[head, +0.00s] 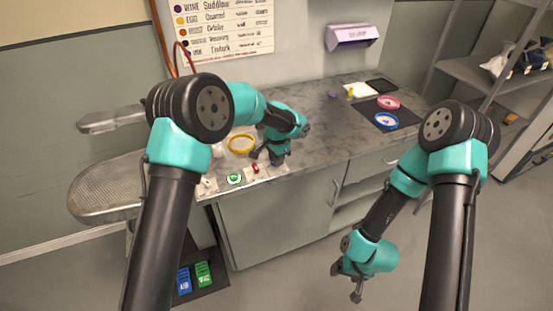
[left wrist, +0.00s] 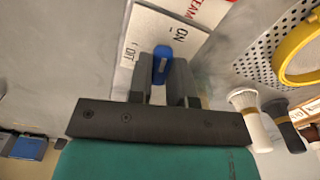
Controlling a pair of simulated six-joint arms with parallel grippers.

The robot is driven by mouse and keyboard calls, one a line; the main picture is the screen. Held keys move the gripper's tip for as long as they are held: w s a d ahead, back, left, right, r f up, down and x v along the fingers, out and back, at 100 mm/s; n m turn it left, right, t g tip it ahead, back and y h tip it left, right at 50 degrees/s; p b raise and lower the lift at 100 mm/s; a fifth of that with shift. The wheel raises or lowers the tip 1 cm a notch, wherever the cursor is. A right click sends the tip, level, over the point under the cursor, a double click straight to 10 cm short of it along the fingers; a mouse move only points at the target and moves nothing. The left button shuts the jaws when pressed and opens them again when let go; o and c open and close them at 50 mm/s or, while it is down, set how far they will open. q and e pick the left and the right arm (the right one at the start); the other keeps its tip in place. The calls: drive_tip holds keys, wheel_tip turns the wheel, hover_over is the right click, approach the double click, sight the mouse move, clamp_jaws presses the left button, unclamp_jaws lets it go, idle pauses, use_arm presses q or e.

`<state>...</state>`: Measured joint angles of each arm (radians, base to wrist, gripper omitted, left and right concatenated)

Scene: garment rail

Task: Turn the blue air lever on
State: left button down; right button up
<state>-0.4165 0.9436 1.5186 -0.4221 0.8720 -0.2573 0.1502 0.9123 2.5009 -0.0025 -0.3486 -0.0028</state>
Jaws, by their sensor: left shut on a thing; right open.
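The blue air lever (left wrist: 161,62) shows in the left wrist view between the two dark fingers of my left gripper (left wrist: 163,82), which is shut on it. The lever is on a pale plate (left wrist: 150,28) printed ON and OFF. I cannot tell which mark the lever points to. In the head view my left gripper (head: 264,157) is low over the front edge of the counter, and the lever is hidden there. My right gripper (head: 350,284) is open and empty, hanging over the floor in front of the cabinets.
A red control (head: 255,168) and a green ring (head: 234,179) are at the counter's front edge. A perforated ironing board (head: 105,190) is at left. Pink (head: 388,103) and blue rings (head: 386,121) lie farther right.

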use_arm(q)
drive_tip(key=shift+m, duration=1.1)
drive_tip(key=c, duration=1)
unclamp_jaws()
drive_tip(key=shift+c, duration=0.2)
wheel_tip(320, 180, up, 18)
drive_tip(key=shift+f, duration=0.25)
